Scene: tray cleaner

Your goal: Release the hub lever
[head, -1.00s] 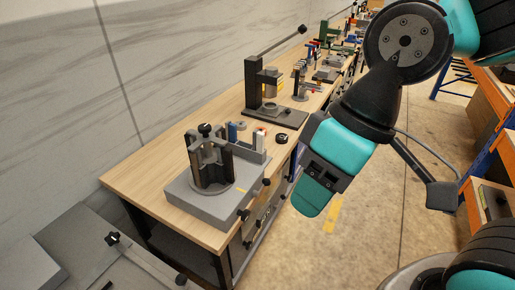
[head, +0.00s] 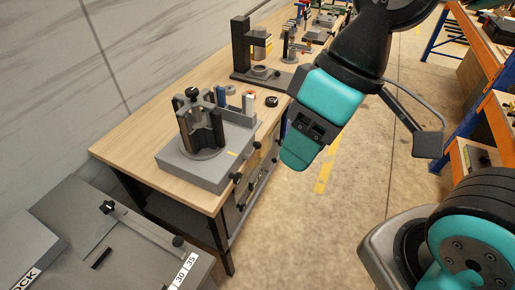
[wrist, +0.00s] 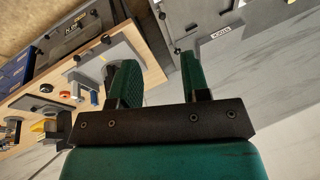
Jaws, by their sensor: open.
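A grey block fixture (head: 205,168) stands on the near end of the wooden bench, with an upright dark clamp-like hub (head: 203,130) and a black knob on top. Black knobs stick out of its right side. A lever bar (head: 145,226) with a black knob at each end lies over the grey unit (head: 75,245) at the lower left. I cannot tell which of these is the hub lever. My gripper (head: 300,150) hangs right of the bench, apart from both. In the wrist view my gripper (wrist: 160,75) is open, with nothing between its green fingers.
The bench (head: 130,145) runs along the wall and carries a press-like stand (head: 240,50), a small black ring (head: 271,101) and further tools. Orange and blue shelving (head: 460,130) stands at the right. The floor (head: 330,215) between bench and shelving is clear.

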